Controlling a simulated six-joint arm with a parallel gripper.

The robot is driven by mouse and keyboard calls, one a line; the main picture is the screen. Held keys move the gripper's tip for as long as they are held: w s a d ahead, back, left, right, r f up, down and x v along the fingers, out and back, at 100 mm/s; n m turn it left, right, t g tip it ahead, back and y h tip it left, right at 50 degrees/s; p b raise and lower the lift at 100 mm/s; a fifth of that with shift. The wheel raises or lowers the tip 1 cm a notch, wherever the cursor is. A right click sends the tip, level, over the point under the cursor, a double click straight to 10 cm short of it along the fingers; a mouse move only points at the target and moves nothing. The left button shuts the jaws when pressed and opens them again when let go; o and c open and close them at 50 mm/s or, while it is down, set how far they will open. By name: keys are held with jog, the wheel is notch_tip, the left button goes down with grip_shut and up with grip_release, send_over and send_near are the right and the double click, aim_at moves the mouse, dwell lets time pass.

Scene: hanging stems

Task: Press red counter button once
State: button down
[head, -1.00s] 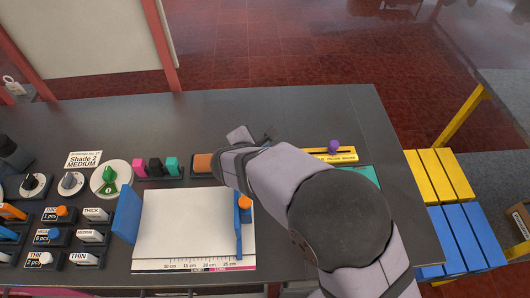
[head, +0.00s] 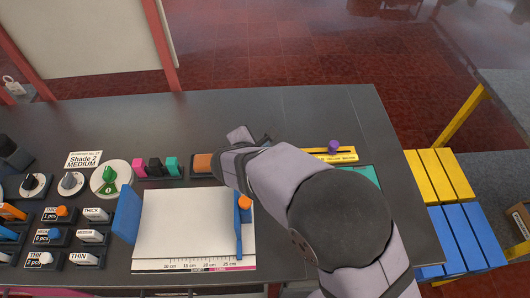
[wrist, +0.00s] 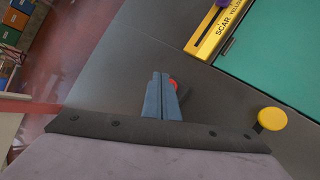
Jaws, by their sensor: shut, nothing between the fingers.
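A red button (wrist: 174,84) shows in the wrist view as a small red edge just right of my fingertips, on a dark base. The fingers hide most of it. My gripper (wrist: 160,77) is shut and empty, its blue-grey fingers side by side at the button's edge. I cannot tell whether they touch it. In the head view my arm covers the button and the fingertips.
A round yellow button (wrist: 271,118) lies to the right in the wrist view. A yellow slider bar (head: 330,154) with a purple knob and a green panel (wrist: 285,50) are nearby. A white board (head: 185,225) with blue end pieces lies left of my arm.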

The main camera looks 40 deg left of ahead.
jog(key=shift+f, duration=0.25)
jog(key=shift+f+b, duration=0.2)
jog(key=shift+b, duration=0.3)
jog(key=shift+f+b, duration=0.6)
jog(key=shift+b, duration=0.05)
dwell(0.6)
jog(key=shift+r, duration=0.15)
jog(key=shift+r+p, duration=0.75)
jog(key=shift+r, duration=0.15)
jog(key=shift+r+p, duration=1.9)
jog(key=shift+r, duration=0.6)
